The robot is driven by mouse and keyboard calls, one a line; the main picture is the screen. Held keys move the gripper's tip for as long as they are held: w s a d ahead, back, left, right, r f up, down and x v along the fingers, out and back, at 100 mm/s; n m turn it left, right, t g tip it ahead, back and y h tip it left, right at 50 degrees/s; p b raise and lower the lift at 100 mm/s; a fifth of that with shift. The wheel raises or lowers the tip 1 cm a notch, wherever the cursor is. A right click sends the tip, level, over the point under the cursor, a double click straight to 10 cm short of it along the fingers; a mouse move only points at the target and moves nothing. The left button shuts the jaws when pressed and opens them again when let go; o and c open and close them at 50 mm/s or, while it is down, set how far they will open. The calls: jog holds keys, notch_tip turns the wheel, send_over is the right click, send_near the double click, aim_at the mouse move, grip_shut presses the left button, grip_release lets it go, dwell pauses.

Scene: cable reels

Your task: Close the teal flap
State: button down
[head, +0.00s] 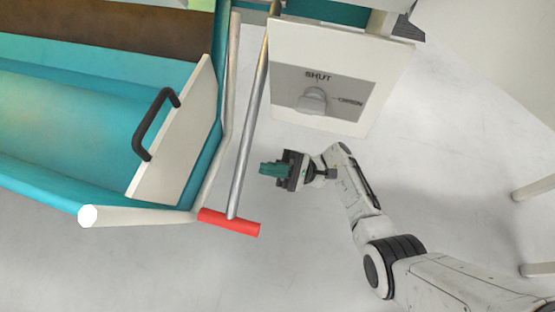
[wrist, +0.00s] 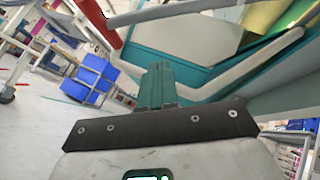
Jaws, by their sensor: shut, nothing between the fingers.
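A large teal body (head: 90,95), open and trough-like, fills the left of the head view. It has a cream end panel (head: 180,140) with a black handle (head: 153,122). I cannot tell which teal part is the flap. A cream box (head: 340,75) carries a grey knob (head: 313,100) between the labels SHUT and OPEN; its pointer appears to face SHUT. My gripper (head: 263,169) has teal fingers, shut and empty, below this box and right of the metal rod. In the wrist view the shut fingers (wrist: 155,85) point toward the teal body (wrist: 200,50), apart from it.
A metal rod (head: 248,130) with a red crossbar (head: 229,222) stands between my gripper and the teal body. A pale frame tube (head: 140,217) runs along the body's lower edge. Pale legs (head: 535,188) stand at the right. Blue crates (wrist: 95,75) show behind. Floor below my gripper is clear.

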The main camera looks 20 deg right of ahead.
jog(key=s+a+r+p, duration=0.2)
jog(key=a+r+p, duration=0.1)
jog(key=r, duration=0.4)
jog(key=shift+s+a+r, duration=0.15)
jog(key=shift+a+r, duration=0.05)
jog(key=shift+a, duration=0.7)
